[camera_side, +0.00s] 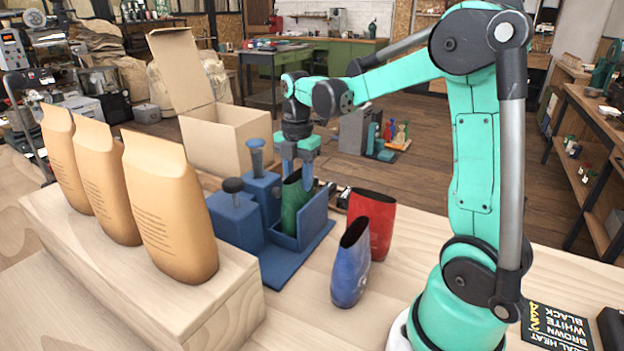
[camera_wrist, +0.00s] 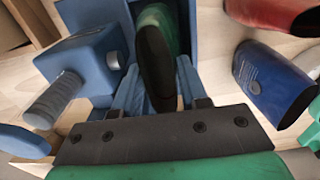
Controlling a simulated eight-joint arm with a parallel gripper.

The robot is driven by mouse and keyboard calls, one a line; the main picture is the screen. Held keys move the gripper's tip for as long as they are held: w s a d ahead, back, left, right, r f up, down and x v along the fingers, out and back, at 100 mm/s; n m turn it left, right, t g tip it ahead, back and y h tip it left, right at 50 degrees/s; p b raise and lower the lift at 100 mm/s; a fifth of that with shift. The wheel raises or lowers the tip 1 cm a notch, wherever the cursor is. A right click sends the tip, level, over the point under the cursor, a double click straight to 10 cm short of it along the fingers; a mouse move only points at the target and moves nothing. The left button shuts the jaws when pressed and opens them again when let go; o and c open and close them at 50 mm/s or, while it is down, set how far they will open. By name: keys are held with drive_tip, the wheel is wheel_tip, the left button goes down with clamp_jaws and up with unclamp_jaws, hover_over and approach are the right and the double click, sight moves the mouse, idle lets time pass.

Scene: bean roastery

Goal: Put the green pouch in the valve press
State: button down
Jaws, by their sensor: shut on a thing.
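The green pouch (camera_side: 292,200) stands upright in the pocket of the blue valve press (camera_side: 287,264), behind a low front wall. My gripper (camera_side: 297,184) is above the press with its blue fingers around the top of the pouch, shut on it. In the wrist view the pouch (camera_wrist: 158,58) shows its dark open mouth between my fingers (camera_wrist: 155,92). The press (camera_wrist: 185,15) shows there too, with its plunger posts on the left. The pouch's bottom is hidden by the press wall, so I cannot tell if it touches the floor.
A red pouch (camera_side: 372,222) and a blue pouch (camera_side: 350,266) stand open on the table right of the press. Several tan bags (camera_side: 168,215) stand on a wooden block (camera_side: 150,300) at left. An open cardboard box (camera_side: 225,137) is behind. A dark printed card (camera_side: 556,329) lies at right.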

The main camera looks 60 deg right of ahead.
idle(0.3)
drive_tip(key=shift+c, duration=0.3)
unclamp_jaws()
drive_tip(key=shift+r, duration=0.15)
drive_tip(key=shift+r, duration=3.4)
